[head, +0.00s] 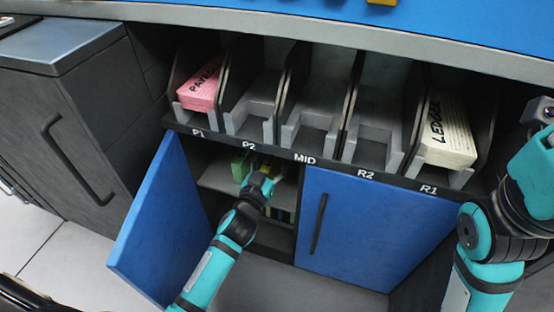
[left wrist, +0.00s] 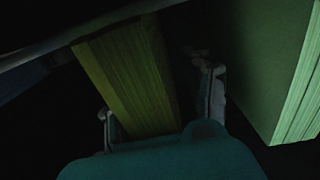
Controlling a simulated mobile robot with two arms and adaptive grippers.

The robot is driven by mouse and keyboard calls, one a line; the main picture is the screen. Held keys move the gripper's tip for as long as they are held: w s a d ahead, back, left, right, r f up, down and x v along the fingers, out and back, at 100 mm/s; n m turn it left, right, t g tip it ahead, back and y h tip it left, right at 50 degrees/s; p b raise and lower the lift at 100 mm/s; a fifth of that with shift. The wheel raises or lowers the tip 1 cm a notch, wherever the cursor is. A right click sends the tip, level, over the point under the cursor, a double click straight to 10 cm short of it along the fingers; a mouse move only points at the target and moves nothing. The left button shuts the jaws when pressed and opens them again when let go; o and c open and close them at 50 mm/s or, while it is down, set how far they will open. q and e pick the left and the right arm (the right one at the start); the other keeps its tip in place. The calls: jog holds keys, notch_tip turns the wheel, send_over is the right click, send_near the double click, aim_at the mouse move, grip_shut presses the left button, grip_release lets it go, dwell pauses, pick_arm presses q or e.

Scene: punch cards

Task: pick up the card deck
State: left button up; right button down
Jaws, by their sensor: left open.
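A yellowish card deck stands inside the open lower cabinet. In the left wrist view the yellowish deck (left wrist: 128,75) is dim and lies between the two fingers of my open left gripper (left wrist: 158,108). I cannot tell whether the fingers touch it. A green deck (left wrist: 268,60) stands apart to the right in that view. In the head view my left gripper (head: 260,178) reaches into the cabinet, and the green deck (head: 240,166) shows beside it. The yellowish deck is mostly hidden there. My right arm is at the right edge; its gripper is out of frame.
The blue left door (head: 155,220) is swung open; the right door (head: 365,230) is shut. Above, a pink PAYROLL deck (head: 201,85) sits in slot P1 and a cream LEDGER deck (head: 447,135) in R1. P2, MID and R2 look empty. A grey cabinet (head: 90,110) stands left.

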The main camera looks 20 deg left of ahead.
pick_arm(q)
grip_shut()
jog(key=shift+r, duration=0.1)
dwell(0.4)
